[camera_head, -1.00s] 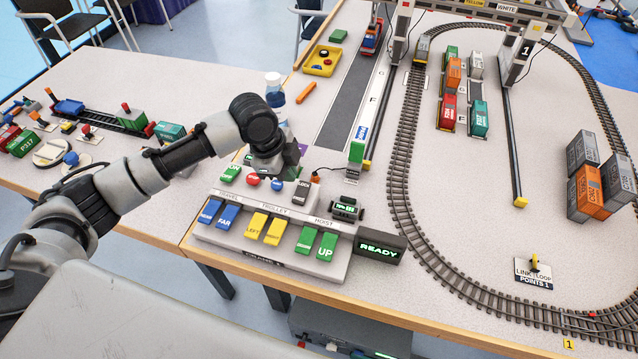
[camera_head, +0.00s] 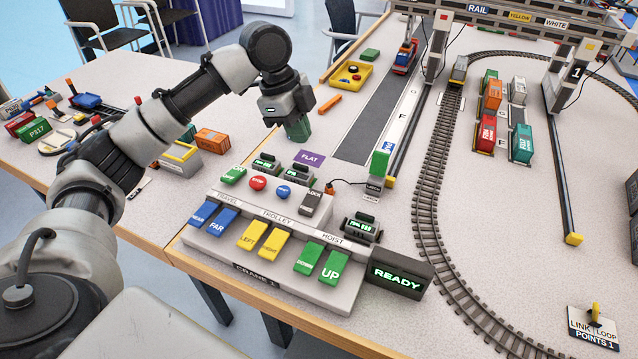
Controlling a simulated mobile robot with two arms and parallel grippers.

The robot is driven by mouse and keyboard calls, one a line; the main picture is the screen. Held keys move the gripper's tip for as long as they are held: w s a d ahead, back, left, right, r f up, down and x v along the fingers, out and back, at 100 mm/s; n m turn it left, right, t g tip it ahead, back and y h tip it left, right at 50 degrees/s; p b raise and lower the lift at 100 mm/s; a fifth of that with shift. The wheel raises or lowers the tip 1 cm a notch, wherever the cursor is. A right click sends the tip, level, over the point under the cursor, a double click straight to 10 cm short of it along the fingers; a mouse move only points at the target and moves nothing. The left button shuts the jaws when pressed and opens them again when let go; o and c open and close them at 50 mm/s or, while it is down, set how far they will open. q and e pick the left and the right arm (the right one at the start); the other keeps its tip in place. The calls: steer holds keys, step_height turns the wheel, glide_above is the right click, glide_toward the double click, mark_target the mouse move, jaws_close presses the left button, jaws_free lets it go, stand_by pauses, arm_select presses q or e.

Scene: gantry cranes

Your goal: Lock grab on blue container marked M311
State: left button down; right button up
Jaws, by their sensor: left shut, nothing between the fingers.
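My left gripper (camera_head: 299,138) is shut and empty, pointing down above the table behind the CRANE 1 control panel (camera_head: 262,276). It hides a little of the table there. The dark LOCK switch (camera_head: 311,203) stands at the panel's upper right, below and apart from the gripper. The READY display (camera_head: 397,279) is lit green at the panel's right end. A blue piece (camera_head: 86,101) lies at the far left, with no readable marking. I cannot make out M311 on any container. My right gripper is not in view.
Red STOP (camera_head: 258,183) and blue (camera_head: 284,192) round buttons sit near LOCK. Blue, yellow and green levers fill the panel front. A gantry crane (camera_head: 565,75) spans the track at the back right. Red (camera_head: 485,133) and teal (camera_head: 522,143) containers stand under it.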

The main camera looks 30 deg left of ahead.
mark_target(321, 192)
arm_select(q)
steer(key=shift+f, duration=0.1)
steer(key=x, duration=1.2)
steer(key=shift+w+a+f, duration=0.2)
steer(key=shift+a+f, duration=0.05)
steer(key=shift+f, duration=0.15)
steer(key=shift+w+f, duration=0.1)
steer(key=shift+f, duration=0.45)
